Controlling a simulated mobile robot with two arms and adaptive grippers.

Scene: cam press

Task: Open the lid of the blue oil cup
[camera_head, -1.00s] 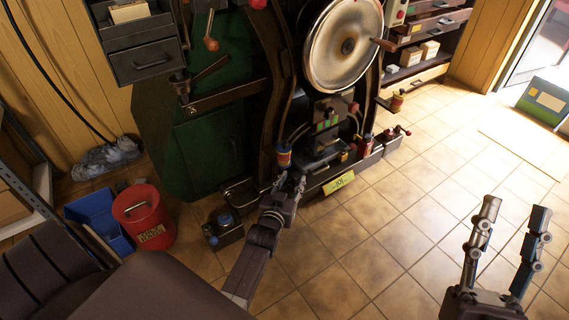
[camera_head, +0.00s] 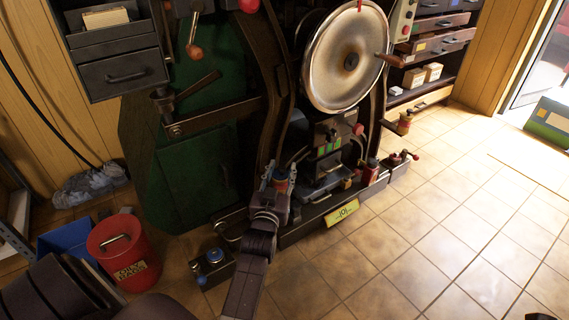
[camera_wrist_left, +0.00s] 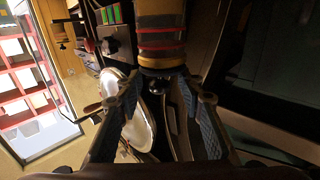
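The lid is not clearly visible. Only a dark scrap of my right gripper (camera_head: 541,317) shows at the bottom edge.
The press has a large metal wheel (camera_head: 345,62) and a yellow sign (camera_head: 342,213). A black box with a blue cap (camera_head: 213,262) and a red bucket (camera_head: 124,252) stand at left.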

